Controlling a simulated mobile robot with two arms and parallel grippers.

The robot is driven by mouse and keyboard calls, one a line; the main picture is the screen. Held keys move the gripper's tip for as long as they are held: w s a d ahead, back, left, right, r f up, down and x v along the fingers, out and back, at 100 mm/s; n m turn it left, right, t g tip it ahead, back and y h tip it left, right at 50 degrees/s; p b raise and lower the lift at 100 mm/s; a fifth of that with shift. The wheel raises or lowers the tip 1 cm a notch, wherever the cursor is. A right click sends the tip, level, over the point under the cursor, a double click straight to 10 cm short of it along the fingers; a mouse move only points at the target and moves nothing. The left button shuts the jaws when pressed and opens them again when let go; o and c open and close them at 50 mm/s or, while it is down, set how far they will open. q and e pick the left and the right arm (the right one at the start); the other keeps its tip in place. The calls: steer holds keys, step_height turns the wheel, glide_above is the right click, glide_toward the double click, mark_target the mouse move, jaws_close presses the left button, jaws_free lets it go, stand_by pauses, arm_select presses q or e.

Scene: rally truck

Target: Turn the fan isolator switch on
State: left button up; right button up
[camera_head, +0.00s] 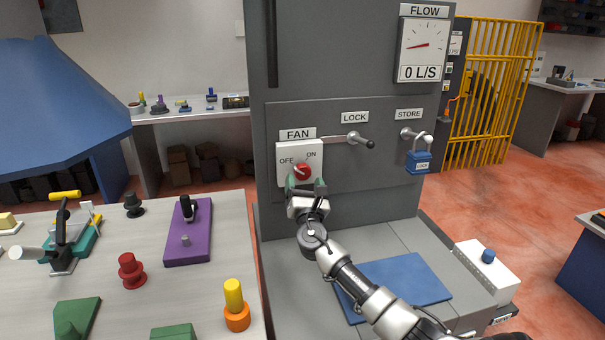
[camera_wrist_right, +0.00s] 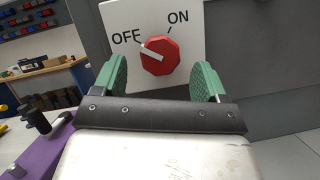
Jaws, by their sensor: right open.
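The fan isolator switch is a red knob (camera_head: 302,172) on a white plate (camera_head: 313,152) under the FAN label, on the grey cabinet's front. In the right wrist view the red knob (camera_wrist_right: 161,56) has a white pointer aimed at OFF; ON is to the upper right. My right gripper (camera_head: 306,187) is open just below and in front of the knob. In the right wrist view its two green fingers (camera_wrist_right: 160,82) stand apart on either side of the knob's lower part, with gaps showing; I see no contact. My left gripper is not in view.
A lock handle (camera_head: 352,139) and a blue padlock (camera_head: 418,162) sit right of the switch. The flow gauge (camera_head: 423,50) reads 0 L/S. A blue mat (camera_head: 420,280) lies on the cabinet's lower ledge. A worktable (camera_head: 215,300) with several tools stands at left.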

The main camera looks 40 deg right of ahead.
mark_target(303, 176)
steer(key=shift+x, duration=0.8)
steer(key=shift+w+d+r, duration=0.15)
steer(key=shift+w+d, duration=0.05)
steer(key=shift+w, duration=0.1)
steer(key=shift+w+d+r, duration=0.15)
steer(key=shift+w+d, duration=0.1)
steer(key=shift+w, duration=0.05)
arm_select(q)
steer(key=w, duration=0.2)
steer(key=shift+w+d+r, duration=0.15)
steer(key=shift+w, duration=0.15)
arm_select(e)
steer(key=c, duration=0.5)
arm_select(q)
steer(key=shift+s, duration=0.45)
arm_select(e)
steer(key=c, duration=0.4)
